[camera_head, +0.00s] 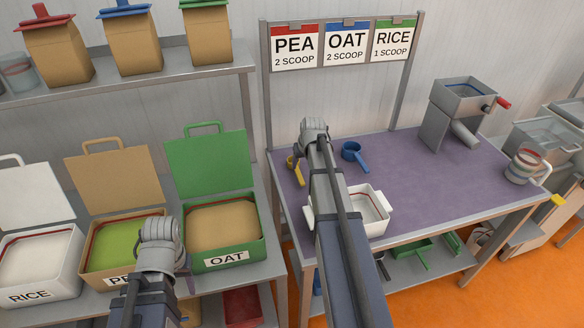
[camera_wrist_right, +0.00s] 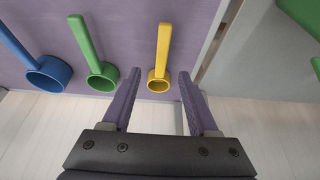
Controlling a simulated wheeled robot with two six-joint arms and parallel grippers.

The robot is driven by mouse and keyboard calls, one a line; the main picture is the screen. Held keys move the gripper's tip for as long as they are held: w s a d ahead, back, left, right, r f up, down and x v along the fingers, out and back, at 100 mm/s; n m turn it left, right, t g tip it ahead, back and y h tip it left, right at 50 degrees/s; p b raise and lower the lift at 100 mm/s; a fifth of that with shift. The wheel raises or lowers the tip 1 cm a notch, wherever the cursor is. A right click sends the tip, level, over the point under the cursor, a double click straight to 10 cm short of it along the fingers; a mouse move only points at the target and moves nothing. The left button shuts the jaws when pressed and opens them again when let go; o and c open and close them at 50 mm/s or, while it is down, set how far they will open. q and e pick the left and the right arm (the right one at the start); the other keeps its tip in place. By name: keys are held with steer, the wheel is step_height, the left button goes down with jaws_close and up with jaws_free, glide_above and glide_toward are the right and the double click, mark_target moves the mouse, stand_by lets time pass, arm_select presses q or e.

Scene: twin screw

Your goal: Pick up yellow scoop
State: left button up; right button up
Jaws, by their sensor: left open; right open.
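The yellow scoop (camera_head: 297,169) lies on the purple tabletop (camera_head: 440,180), near its left edge, partly hidden by my right arm in the head view. In the right wrist view the yellow scoop (camera_wrist_right: 159,70) has its cup toward my right gripper (camera_wrist_right: 158,90), just beyond the gap between the fingertips, and its handle points away. My right gripper is open and empty. My left gripper (camera_head: 184,281) is over the front of the PEA bin at the left, its fingers partly hidden.
A green scoop (camera_wrist_right: 95,65) and a blue scoop (camera_wrist_right: 42,70) lie beside the yellow one. A white tray (camera_head: 376,225) stands at the table's front. A grey mill (camera_head: 455,115) and a striped jug (camera_head: 522,167) stand at the right. Open bins (camera_head: 225,235) line the left.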

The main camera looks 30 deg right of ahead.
mark_target(299, 174)
steer(key=shift+w+f+b, duration=0.1)
steer(key=shift+f+b, duration=0.45)
steer(key=shift+b, duration=0.05)
steer(key=shift+w+d+f+b, duration=0.1)
steer(key=shift+w+f+b, duration=0.25)
steer(key=shift+f+b, duration=0.3)
steer(key=b+x, duration=0.4)
steer(key=shift+s+f, duration=0.1)
steer(key=shift+f, duration=0.05)
steer(key=shift+w+f+b, duration=0.25)
steer(key=shift+f+b, duration=0.2)
steer(key=shift+f, duration=0.05)
steer(key=shift+r, duration=0.1)
steer(key=shift+c, duration=0.2)
jaws_close()
